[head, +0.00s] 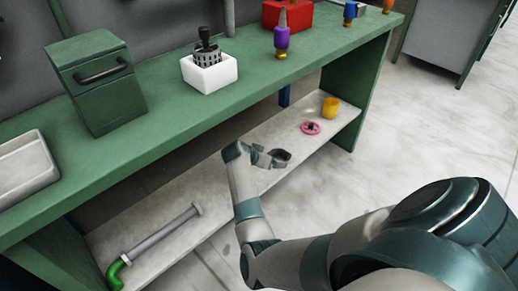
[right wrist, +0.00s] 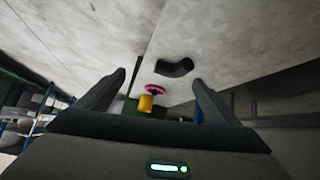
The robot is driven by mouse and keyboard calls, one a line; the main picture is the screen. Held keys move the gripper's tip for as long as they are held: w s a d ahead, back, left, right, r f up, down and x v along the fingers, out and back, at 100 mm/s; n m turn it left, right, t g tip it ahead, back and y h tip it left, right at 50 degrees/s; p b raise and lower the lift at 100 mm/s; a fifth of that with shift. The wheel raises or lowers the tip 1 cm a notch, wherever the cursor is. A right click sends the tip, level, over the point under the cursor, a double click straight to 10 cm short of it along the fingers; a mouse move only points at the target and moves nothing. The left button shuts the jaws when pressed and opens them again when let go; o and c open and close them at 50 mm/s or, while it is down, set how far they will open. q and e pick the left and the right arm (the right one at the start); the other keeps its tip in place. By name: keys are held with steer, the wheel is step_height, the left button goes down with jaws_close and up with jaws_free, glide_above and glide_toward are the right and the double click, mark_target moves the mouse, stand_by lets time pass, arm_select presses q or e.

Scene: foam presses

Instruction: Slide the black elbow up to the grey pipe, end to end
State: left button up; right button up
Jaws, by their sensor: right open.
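The black elbow (head: 284,154) lies on the low shelf under the bench, just right of my right gripper (head: 262,157). In the right wrist view the black elbow (right wrist: 175,68) shows ahead of the two spread fingers (right wrist: 160,78), apart from them. My right gripper is open and empty. The grey pipe (head: 163,234) lies on the same shelf to the left, well apart from the black elbow. A green elbow (head: 115,272) sits at its near left end. My left gripper is not in view.
A pink ring (head: 311,128) and a yellow cup (head: 330,108) stand on the shelf beyond the black elbow. The green bench top (head: 150,95) overhangs the shelf. The shelf between the black elbow and the grey pipe looks clear, partly hidden by my arm.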

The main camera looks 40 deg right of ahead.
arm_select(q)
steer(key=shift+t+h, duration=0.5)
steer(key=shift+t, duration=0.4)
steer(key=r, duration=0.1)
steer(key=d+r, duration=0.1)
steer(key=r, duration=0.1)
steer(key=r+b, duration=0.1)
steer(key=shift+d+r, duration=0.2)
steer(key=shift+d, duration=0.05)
arm_select(e)
steer(key=w+r+m+g, duration=0.1)
steer(key=w+r+m, duration=0.2)
steer(key=w, duration=0.2)
steer(key=shift+a+r, duration=0.2)
steer(key=shift+a, duration=0.1)
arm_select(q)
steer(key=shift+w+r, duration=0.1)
arm_select(e)
steer(key=shift+w, duration=0.1)
